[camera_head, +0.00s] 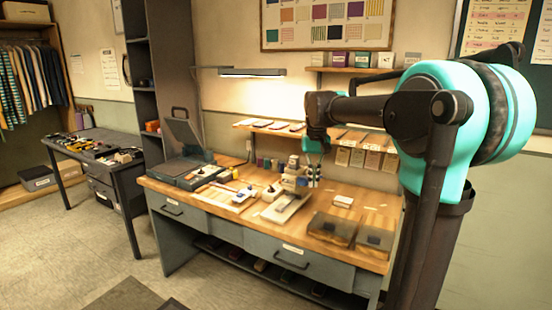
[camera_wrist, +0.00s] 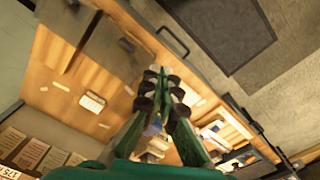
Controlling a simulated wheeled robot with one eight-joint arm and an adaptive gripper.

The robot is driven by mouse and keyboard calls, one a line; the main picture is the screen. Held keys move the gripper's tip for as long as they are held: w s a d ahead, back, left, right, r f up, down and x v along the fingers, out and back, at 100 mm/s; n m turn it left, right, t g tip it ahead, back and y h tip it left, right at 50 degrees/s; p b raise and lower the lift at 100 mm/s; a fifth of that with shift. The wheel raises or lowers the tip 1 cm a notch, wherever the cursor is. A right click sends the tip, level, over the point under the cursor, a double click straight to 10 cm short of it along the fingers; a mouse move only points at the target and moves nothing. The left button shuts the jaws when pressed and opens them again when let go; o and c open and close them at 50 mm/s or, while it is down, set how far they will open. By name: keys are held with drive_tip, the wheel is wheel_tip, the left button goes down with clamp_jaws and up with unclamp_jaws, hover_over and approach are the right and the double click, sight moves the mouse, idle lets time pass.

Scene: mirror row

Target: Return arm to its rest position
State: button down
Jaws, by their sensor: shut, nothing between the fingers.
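My arm (camera_head: 385,110), dark grey with a large teal joint, reaches from the right side of the head view leftward over the workbench (camera_head: 360,212). Its far end bends down above the back half of the bench, where a small teal part shows near the wall shelf. In the wrist view my gripper (camera_wrist: 161,80) points down at the bench with its green fingers and dark pads close together. Nothing is held between them. In the head view the fingertips are small and hard to tell from the bench items behind them.
A white and grey device (camera_head: 292,190) stands on the bench below the gripper. Two dark boxes (camera_head: 332,228) sit at the bench's right front. A wall shelf (camera_head: 255,131) and a lamp (camera_head: 252,72) are behind. A side table (camera_head: 75,148) with small items stands left; floor between is clear.

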drive_tip(key=s+d+f+t, duration=0.2)
drive_tip(key=s+d+f, duration=0.1)
drive_tip(key=s+f, duration=0.8)
drive_tip(key=s+d+f+t, duration=0.1)
drive_tip(key=s+d+f, duration=0.3)
drive_tip(key=s+f, duration=0.8)
wheel_tip(320, 180, down, 2)
drive_tip(key=shift+t, duration=0.4)
